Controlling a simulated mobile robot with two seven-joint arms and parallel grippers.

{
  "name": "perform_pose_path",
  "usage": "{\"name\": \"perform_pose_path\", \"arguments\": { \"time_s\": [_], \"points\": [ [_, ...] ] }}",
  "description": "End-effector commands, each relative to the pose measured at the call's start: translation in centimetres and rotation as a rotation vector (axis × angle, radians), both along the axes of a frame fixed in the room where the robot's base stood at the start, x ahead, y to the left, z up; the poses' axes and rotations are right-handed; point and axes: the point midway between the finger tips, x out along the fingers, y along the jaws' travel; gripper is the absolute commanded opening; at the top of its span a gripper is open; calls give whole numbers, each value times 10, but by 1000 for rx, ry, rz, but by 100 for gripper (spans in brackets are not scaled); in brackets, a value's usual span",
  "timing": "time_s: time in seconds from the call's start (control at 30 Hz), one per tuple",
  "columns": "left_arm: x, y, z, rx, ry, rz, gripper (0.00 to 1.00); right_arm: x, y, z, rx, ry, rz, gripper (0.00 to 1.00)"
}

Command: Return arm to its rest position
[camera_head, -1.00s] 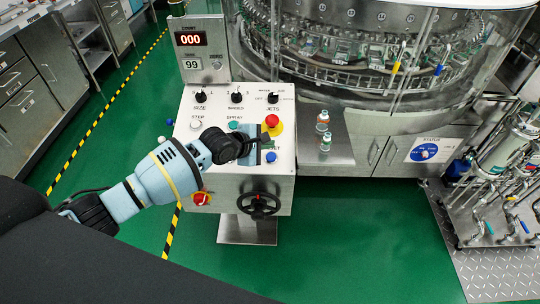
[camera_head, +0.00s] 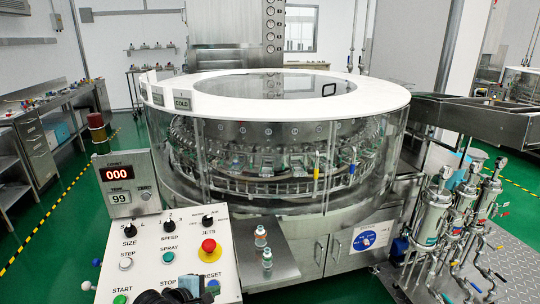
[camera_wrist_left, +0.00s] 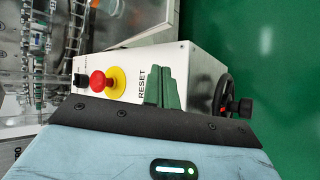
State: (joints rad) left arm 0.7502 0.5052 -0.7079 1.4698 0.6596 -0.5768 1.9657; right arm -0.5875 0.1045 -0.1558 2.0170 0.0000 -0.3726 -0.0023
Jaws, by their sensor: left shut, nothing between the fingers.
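My left gripper (camera_head: 175,296) shows at the bottom edge of the head view, dark and partly cut off, over the lower part of the control panel (camera_head: 150,245). In the left wrist view its two fingers (camera_wrist_left: 164,90) are together and empty, beside the RESET label. The panel (camera_wrist_left: 138,65) there shows a red emergency button (camera_wrist_left: 98,80) on a yellow base. In the head view this red button (camera_head: 209,245) is up and right of the gripper, with the blue RESET button (camera_head: 213,287) close to the gripper. My right gripper is not in view.
The round washer (camera_head: 285,135) stands behind the panel. Two small vials (camera_head: 261,237) stand on a steel shelf (camera_head: 285,262) right of the panel. A black handwheel (camera_wrist_left: 225,95) sticks out from the panel box. Pipes and steel cylinders (camera_head: 432,215) stand at the right.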

Motion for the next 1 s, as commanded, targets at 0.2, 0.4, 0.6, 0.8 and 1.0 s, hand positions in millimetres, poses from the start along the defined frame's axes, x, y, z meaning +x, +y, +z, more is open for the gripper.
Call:
{"name": "perform_pose_path", "arguments": {
  "time_s": [0.2,0.4,0.6,0.8,1.0],
  "points": [
    [-81,-30,-52,204,-129,-205,0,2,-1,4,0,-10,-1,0],
    [-153,-39,-84,422,-256,-360,0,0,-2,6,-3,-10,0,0],
    [-228,-33,-106,675,-355,-501,0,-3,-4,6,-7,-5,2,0],
    [-306,-12,-119,961,-407,-661,0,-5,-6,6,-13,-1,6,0],
    [-373,14,-122,1222,-414,-837,0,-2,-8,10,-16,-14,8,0]
  ]
}}
